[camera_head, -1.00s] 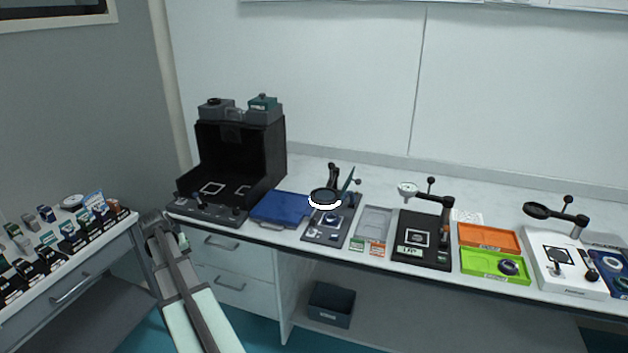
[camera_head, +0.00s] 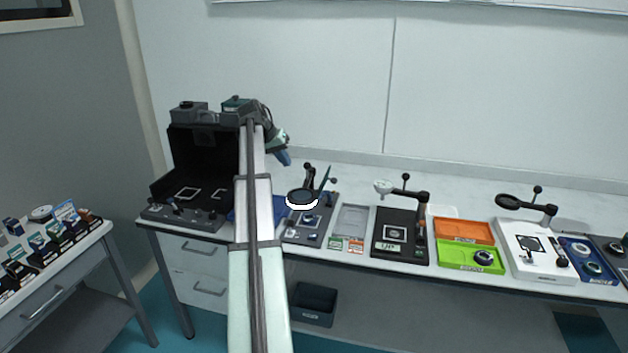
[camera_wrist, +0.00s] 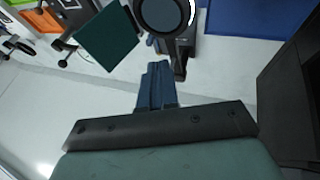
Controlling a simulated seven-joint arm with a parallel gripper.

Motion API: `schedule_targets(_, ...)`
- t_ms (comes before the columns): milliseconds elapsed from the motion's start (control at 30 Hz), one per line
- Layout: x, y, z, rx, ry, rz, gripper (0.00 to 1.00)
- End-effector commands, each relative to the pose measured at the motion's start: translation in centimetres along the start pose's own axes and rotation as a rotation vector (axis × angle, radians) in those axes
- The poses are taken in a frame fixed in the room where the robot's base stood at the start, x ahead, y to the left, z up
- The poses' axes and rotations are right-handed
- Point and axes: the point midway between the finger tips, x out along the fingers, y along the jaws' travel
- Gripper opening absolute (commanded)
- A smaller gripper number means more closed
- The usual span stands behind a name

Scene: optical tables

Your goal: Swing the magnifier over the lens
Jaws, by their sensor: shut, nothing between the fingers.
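A magnifier (camera_head: 301,197) with a round dark glass and a bright white rim arc stands on a grey base (camera_head: 300,236) at the bench's middle. A small lens-like round piece (camera_head: 311,219) lies on that base, below and right of the glass in the picture. In the wrist view the magnifier glass (camera_wrist: 165,13) is at the top, with a dark green square plate (camera_wrist: 107,36) to its left. My gripper (camera_head: 285,159) hangs above and left of the magnifier, apart from it. Its fingers (camera_wrist: 155,66) are together and empty.
Another magnifier (camera_head: 386,187) stands on a black base, and one (camera_head: 508,201) on a white base further right. Orange (camera_head: 462,232) and green (camera_head: 468,258) trays lie between them. A tall black open box (camera_head: 200,160) stands left. Bench space behind the stands is clear.

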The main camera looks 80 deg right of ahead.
Motion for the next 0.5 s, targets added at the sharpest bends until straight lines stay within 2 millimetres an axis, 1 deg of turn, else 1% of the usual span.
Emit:
schedule_targets(33, -0.1, 0.9, -0.6, 0.014, -0.001, 0.006, 0.00)
schedule_targets(100, -0.1, 1.8, -0.9, 0.026, -0.002, 0.012, 0.00)
schedule_targets(267, 0.7, 2.1, -1.0, 0.031, -0.003, 0.016, 0.00)
schedule_targets(367, 2.0, 2.1, -0.9, 0.031, -0.003, 0.015, 0.00)
schedule_targets(500, 4.4, 2.2, -0.9, 0.031, -0.004, 0.016, 0.00)
